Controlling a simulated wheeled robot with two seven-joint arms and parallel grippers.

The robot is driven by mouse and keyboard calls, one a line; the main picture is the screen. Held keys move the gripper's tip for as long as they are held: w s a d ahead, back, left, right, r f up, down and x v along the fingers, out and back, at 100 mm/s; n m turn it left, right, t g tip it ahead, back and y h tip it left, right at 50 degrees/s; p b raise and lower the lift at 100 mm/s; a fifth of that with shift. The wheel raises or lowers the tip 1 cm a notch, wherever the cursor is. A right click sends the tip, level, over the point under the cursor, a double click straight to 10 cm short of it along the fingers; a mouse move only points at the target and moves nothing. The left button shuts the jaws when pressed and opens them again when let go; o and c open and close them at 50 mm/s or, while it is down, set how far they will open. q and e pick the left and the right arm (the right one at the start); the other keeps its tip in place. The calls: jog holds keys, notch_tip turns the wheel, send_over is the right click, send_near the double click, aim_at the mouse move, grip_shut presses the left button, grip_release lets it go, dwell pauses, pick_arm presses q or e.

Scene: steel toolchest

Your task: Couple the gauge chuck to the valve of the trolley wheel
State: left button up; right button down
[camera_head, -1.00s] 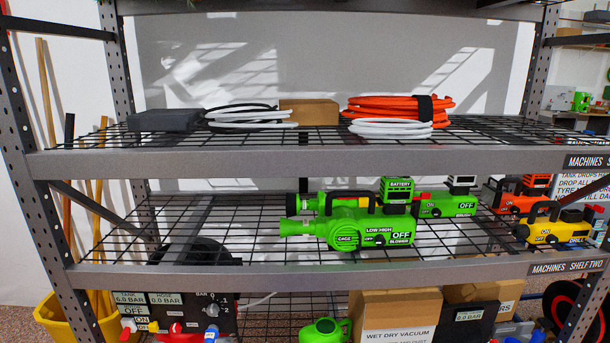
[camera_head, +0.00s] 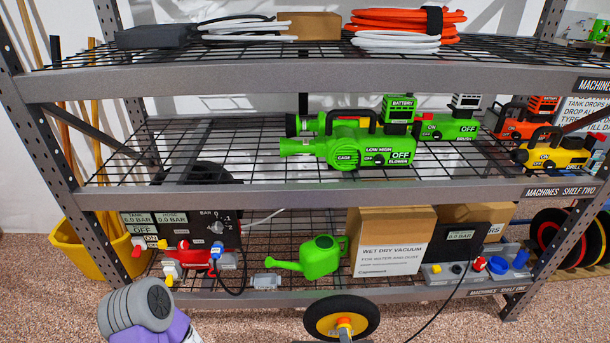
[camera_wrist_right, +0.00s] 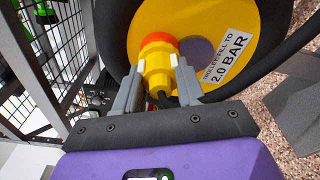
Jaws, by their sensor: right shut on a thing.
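The trolley wheel (camera_head: 319,308) has a black tyre and yellow hub and shows low in the head view, in front of the bottom shelf. In the wrist view the wheel (camera_wrist_right: 212,20) fills the top, with a label reading TROLLEY FILL TO 2.0 BAR. My right gripper (camera_wrist_right: 157,82) is shut on a yellow cylindrical piece with an orange collar, which looks like the gauge chuck (camera_wrist_right: 157,62). The chuck points at the hub. The valve is hidden behind it, so I cannot tell whether they touch. The right gripper (camera_head: 344,332) also shows at the head view's bottom edge.
A dark unit with a display (camera_head: 460,236) stands at the shelf's right, and a black hose (camera_head: 438,312) runs down from it. The bottom shelf also holds a green watering can (camera_head: 320,258), a carton (camera_head: 390,240) and a tank panel (camera_head: 150,218). Shelf posts flank the racks.

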jog(key=shift+f+m+b, duration=0.1)
jog(key=shift+m+b, duration=0.25)
jog(key=shift+m, duration=1.75)
jog(key=shift+m+t, duration=0.3)
jog(key=shift+m, duration=0.8)
jog(key=m, duration=0.4)
jog(key=c, duration=0.6)
grip_release()
